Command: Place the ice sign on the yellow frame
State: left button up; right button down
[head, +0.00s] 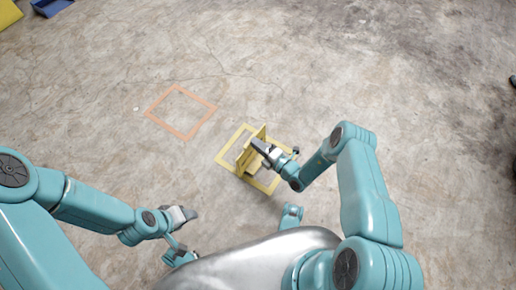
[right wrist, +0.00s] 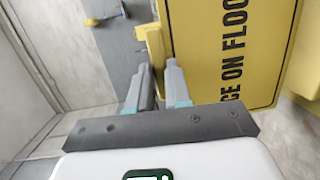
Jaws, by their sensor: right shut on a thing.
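The yellow ice sign (head: 251,150) is upright at the yellow frame (head: 223,153) on the floor, within its outline in the head view. I cannot tell whether its base touches the floor. In the right wrist view the sign (right wrist: 225,50) shows black letters reading "CE ON FLOO". My right gripper (head: 260,147) is shut on the sign; in the right wrist view its fingers (right wrist: 157,85) are on either side of a narrow yellow part. My left gripper (head: 184,214) hangs low at the left, apart from the sign; its jaw opening is unclear.
An orange frame (head: 158,103) lies empty on the floor, left of and beyond the yellow frame. A yellow object (head: 9,13) and a blue object (head: 50,6) are at the far left corner. The concrete floor around is mostly clear.

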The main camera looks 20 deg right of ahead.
jog(key=shift+f, duration=0.7)
pick_arm(q)
jog(key=shift+w+a+f, duration=0.1)
jog(key=shift+w+f, duration=0.25)
jog(key=shift+f, duration=0.05)
pick_arm(e)
jog(key=c, duration=1.1)
grip_release()
jog(key=shift+o, duration=0.2)
jog(key=shift+r, duration=0.1)
pick_arm(q)
jog(key=shift+g, duration=0.4)
jog(key=s+r+p, duration=0.3)
jog(key=r, duration=0.1)
jog(key=shift+d+p, duration=0.3)
jog(key=shift+p, duration=0.1)
pick_arm(e)
jog(key=v, duration=1.2)
jog(key=shift+r, duration=0.1)
